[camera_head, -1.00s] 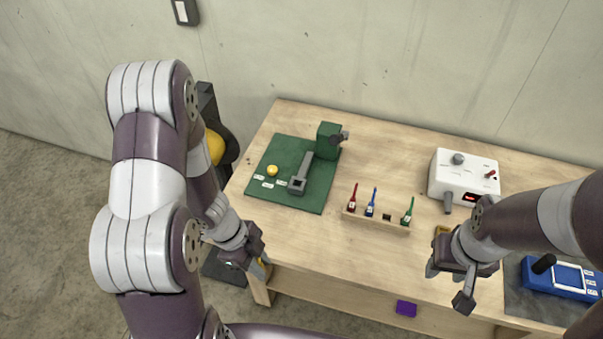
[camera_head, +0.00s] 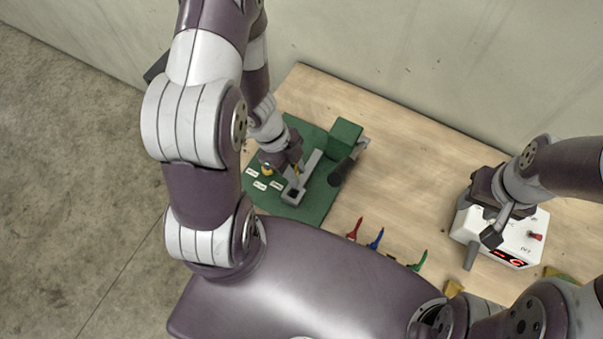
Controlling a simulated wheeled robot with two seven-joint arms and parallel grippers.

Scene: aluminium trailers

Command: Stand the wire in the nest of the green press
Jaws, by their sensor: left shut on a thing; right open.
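The green press (camera_head: 346,137) stands at the back of its green base plate (camera_head: 318,204), with a dark lever (camera_head: 341,172) at its side. A grey arm runs toward me to a square grey nest (camera_head: 292,195) with a dark opening. My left gripper (camera_head: 296,168) is shut just above and beside the nest. A small yellow piece, apparently the wire (camera_head: 297,169), shows at its fingertips; most of it is hidden. I cannot tell whether it touches the nest. My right gripper (camera_head: 507,222) is open over the white box (camera_head: 510,244).
A yellow button (camera_head: 267,169) and white labels (camera_head: 260,185) are on the base plate. Red (camera_head: 355,229), blue (camera_head: 376,239) and green (camera_head: 418,262) tools stand in front, their rack hidden behind my arm. The middle of the wooden table is clear.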

